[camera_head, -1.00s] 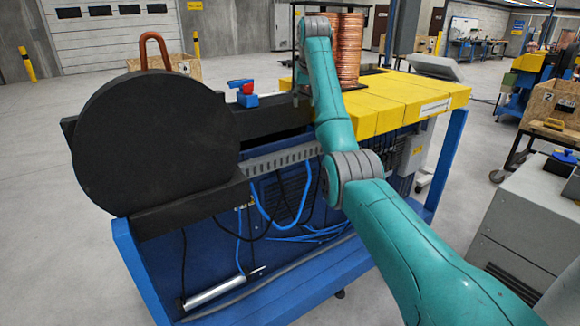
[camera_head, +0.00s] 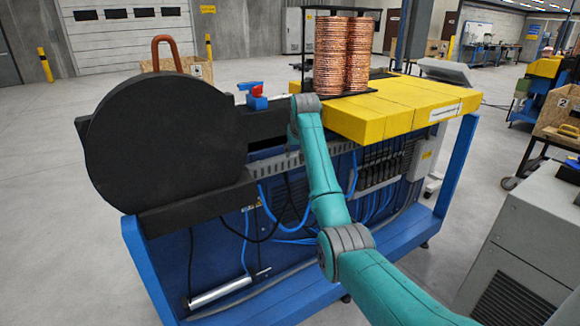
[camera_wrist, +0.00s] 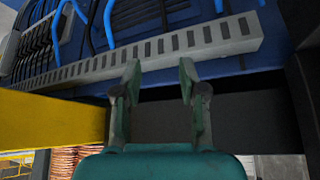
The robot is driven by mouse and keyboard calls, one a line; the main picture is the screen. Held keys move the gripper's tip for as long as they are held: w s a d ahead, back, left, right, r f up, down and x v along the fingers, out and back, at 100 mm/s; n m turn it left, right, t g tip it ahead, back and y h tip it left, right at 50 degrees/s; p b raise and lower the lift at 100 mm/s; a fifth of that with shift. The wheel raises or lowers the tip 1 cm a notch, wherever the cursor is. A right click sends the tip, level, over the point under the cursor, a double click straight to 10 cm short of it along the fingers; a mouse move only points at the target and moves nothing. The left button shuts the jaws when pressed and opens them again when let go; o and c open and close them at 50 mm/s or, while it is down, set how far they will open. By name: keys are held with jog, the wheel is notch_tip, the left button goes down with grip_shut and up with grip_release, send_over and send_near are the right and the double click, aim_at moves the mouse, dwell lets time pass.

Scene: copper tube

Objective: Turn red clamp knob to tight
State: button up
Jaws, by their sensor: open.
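The red clamp knob (camera_head: 250,88) sits on a blue base (camera_head: 257,102) on top of the black beam of the machine, right of the large black disc. In the head view my arm reaches to the front of the beam, its wrist just right of and below the knob. My gripper (camera_wrist: 158,82) shows in the wrist view with its two fingers apart and nothing between them. The fingers are before the grey slotted duct (camera_wrist: 150,55) and the dark beam. The knob does not show in the wrist view.
The large black disc (camera_head: 160,140) stands at the left of the blue-framed machine. Blue hoses and black cables hang below the duct. A grey cabinet (camera_head: 520,250) stands at the right.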

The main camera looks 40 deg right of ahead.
jog(key=shift+w+a+f, duration=0.1)
jog(key=shift+a+f, duration=0.25)
jog(key=shift+f, duration=0.5)
jog(key=shift+w+a+f, duration=0.1)
jog(key=shift+a+f, duration=0.25)
jog(key=shift+f, duration=0.5)
jog(key=shift+w+a+f, duration=0.1)
jog(key=shift+a+f, duration=0.25)
jog(key=shift+f, duration=0.5)
jog(key=shift+f, duration=0.1)
